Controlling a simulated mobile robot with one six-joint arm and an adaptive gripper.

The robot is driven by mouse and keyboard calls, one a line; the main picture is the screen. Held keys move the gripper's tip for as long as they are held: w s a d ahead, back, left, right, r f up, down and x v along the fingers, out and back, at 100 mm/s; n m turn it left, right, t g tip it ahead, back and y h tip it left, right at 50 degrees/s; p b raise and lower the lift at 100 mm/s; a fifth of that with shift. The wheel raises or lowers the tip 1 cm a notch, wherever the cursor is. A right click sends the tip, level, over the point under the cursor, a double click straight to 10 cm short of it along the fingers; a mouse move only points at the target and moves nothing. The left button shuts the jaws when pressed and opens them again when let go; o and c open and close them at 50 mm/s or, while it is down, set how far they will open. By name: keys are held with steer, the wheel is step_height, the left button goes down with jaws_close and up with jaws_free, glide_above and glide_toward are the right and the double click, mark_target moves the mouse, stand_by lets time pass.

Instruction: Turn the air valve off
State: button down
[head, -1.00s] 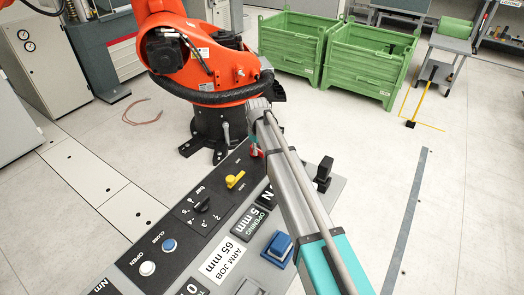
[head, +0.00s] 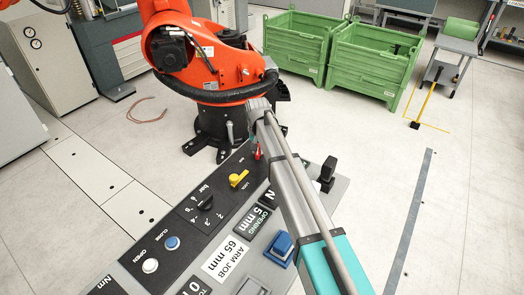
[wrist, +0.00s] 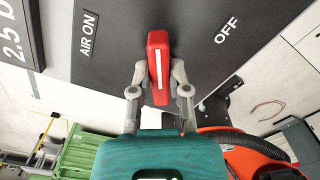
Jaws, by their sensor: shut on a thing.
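The air valve is a red lever (wrist: 158,62) with a white stripe, on a dark panel face (wrist: 118,45). In the wrist view it stands nearly upright, between the AIR ON label (wrist: 88,34) on the left and the OFF label (wrist: 227,30) on the right. My gripper (wrist: 159,78) is shut on the lever, one grey finger on each side. In the head view only a small red part of the lever (head: 257,153) shows beside the end of my arm. My fingers are mostly hidden there.
The control panel (head: 218,222) carries a yellow switch (head: 238,178), a black bar knob (head: 205,203), and blue (head: 172,243) and white (head: 150,266) buttons. A large blue button (head: 280,246) sits close beside my arm. An orange robot (head: 205,65) and green crates (head: 370,60) stand behind.

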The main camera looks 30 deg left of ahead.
steer(key=m, duration=0.3)
steer(key=a+m, duration=0.1)
steer(key=m, duration=0.2)
stand_by(0.4)
steer(key=c, duration=0.6)
jaws_free()
steer(key=shift+c, duration=0.2)
steer(key=shift+o, duration=0.2)
